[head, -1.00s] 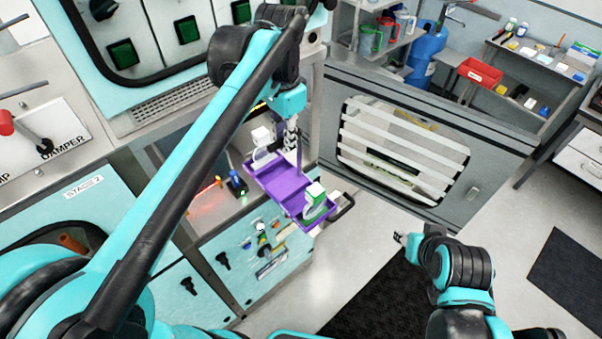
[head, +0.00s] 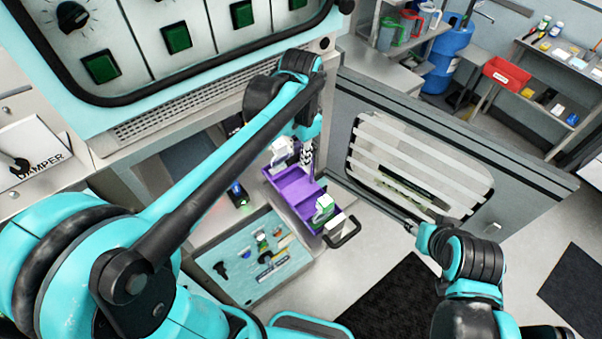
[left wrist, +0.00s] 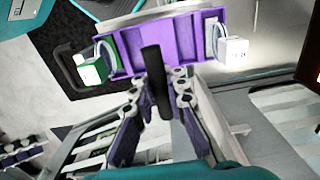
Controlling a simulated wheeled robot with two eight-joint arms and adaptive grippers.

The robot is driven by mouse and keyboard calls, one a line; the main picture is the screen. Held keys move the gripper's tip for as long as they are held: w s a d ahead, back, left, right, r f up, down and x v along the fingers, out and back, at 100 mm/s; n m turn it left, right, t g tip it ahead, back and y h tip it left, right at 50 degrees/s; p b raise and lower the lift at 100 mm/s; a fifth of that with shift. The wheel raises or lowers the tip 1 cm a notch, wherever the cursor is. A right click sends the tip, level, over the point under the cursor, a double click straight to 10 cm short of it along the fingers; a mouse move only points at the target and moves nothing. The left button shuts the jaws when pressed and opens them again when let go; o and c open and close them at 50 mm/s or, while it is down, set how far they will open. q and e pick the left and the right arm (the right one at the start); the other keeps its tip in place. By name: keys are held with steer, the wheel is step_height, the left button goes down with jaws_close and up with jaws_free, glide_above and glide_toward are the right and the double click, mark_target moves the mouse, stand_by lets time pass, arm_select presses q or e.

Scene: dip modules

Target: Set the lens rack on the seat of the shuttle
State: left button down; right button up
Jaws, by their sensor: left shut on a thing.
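The lens rack is a long purple tray (head: 291,192) with a white-and-grey lock-like piece at one end and a green-and-white one at the other. My left gripper (head: 306,160) is shut on its upright black post, and the rack hangs beneath it by the open machine. In the left wrist view the rack (left wrist: 170,45) spans the top, and the left gripper's fingers (left wrist: 158,95) close around the black post. A pale block with a black loop handle (head: 345,232) shows beside the rack's near end; I cannot tell whether it belongs to the shuttle. The seat is not clearly visible.
The open grey door (head: 520,190) with a striped window stands right of the rack. A light-blue panel (head: 240,270) with several small tools lies below left. My right gripper (head: 411,226) is near the door's lower edge, away from the rack. Dark mats cover parts of the floor.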

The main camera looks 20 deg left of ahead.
arm_select(q)
glide_above(301, 189)
step_height(301, 189, down, 7)
steer(key=shift+f, duration=0.1)
steer(key=shift+s+f, duration=0.1)
stand_by(0.3)
steer(key=c, duration=1.5)
jaws_free()
steer(key=shift+c, duration=0.2)
